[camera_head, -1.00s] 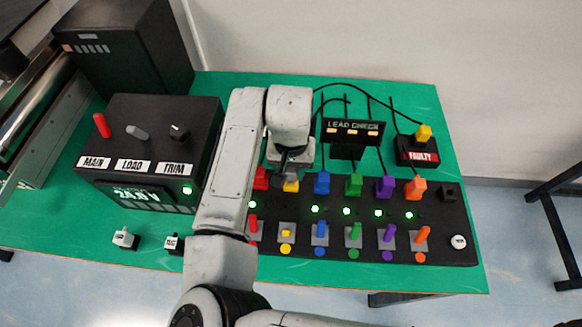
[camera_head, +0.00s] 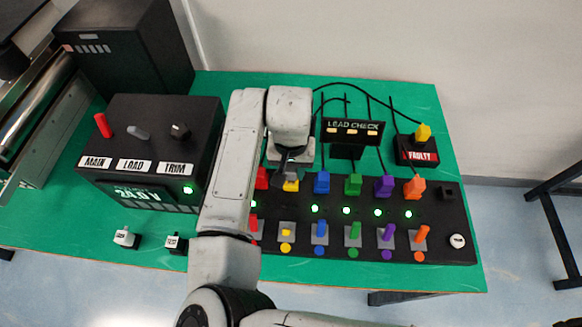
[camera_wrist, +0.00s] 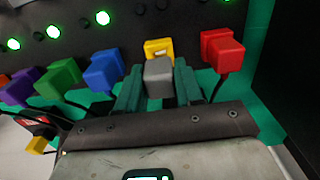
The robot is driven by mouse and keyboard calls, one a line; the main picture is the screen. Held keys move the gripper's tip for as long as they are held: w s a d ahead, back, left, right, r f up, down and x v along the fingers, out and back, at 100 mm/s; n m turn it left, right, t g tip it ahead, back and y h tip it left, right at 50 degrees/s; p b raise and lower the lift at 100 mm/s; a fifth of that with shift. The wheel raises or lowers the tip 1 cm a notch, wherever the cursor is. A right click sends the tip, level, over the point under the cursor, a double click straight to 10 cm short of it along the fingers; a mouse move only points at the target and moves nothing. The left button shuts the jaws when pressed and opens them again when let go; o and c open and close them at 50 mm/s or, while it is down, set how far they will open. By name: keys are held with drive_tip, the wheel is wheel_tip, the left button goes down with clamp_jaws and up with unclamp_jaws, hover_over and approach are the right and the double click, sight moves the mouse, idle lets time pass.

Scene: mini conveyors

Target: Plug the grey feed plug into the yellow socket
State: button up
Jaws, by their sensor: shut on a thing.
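My gripper (camera_wrist: 158,70) is shut on the grey feed plug (camera_wrist: 159,82), which sits between the two teal fingers in the wrist view. The yellow socket (camera_wrist: 158,48) is just beyond the plug, in line with it. The plug's front end overlaps the socket's near edge in the picture; I cannot tell whether it is touching or inside. In the head view the yellow socket (camera_head: 291,184) shows just below my wrist, and my arm hides the plug there.
A red plug (camera_wrist: 221,48) stands close right of the socket and a blue plug (camera_wrist: 103,70) close left. Green (camera_head: 353,184), purple and orange plugs follow along the black panel (camera_head: 458,220). Behind are the LEAD CHECK box (camera_head: 354,130) and the FAULTY holder (camera_head: 418,155) with a yellow plug.

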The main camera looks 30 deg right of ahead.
sight(291, 169)
drive_tip(key=shift+f+b, duration=0.6)
drive_tip(key=shift+f, duration=0.75)
idle(0.6)
drive_tip(key=o, duration=1.1)
wheel_tip(291, 169, up, 11)
drive_tip(key=shift+f+b, duration=0.1)
drive_tip(key=shift+b, duration=0.35)
